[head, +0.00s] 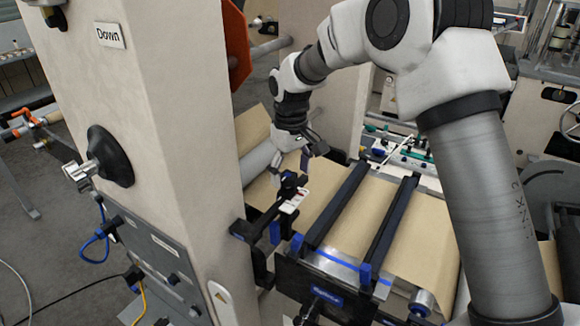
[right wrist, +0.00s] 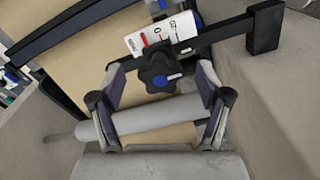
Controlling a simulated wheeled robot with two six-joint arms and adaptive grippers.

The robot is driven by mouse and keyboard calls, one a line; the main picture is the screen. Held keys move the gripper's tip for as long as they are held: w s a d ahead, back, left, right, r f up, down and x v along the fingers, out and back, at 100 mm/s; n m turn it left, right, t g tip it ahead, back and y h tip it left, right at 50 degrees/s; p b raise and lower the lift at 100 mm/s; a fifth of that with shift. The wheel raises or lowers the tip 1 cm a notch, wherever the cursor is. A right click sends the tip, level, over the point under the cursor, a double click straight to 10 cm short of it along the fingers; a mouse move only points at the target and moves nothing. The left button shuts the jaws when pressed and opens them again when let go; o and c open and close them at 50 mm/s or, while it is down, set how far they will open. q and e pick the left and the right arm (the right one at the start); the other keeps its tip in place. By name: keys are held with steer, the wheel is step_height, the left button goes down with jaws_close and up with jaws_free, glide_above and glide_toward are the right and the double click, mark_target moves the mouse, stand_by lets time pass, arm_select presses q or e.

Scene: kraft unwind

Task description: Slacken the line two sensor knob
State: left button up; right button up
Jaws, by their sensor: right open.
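The sensor knob is a black star-shaped knob (right wrist: 158,70) with a blue centre, mounted on a black bar. In the head view the knob (head: 289,182) is small and dark, beside a white label card. My right gripper (head: 305,163) comes down from above, close to the knob. In the right wrist view my right gripper (right wrist: 161,82) is open, with one purple-padded finger on each side of the knob. Gaps show between the pads and the knob, so it is not gripped. My left gripper is not in view.
The black bar (right wrist: 228,31) ends in a block at the right. A white card (right wrist: 147,36) with red marks sits behind the knob. A grey roller (right wrist: 150,117) and brown kraft web lie below. The machine's pale column (head: 170,130) stands left of the knob.

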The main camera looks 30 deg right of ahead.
steer(key=shift+w+f, duration=0.6)
steer(key=shift+f, duration=0.05)
steer(key=shift+s+r, duration=0.25)
steer(key=shift+s, duration=0.15)
steer(key=c, duration=0.9)
steer(key=shift+c, duration=1.3)
steer(key=shift+f+n, duration=0.1)
steer(key=shift+n, duration=0.2)
steer(key=n, duration=0.5)
steer(key=shift+d, duration=0.1)
steer(key=n, duration=0.5)
steer(key=shift+w+d+n, duration=0.1)
steer(key=shift+w+n, duration=0.05)
steer(key=shift+n, duration=0.15)
steer(key=n, duration=0.5)
steer(key=shift+w+f+n, duration=0.1)
steer(key=shift+w+n, duration=0.1)
steer(key=shift+n, duration=0.1)
steer(key=n, duration=0.5)
steer(key=shift+w+n, duration=0.15)
steer(key=shift+n, duration=0.45)
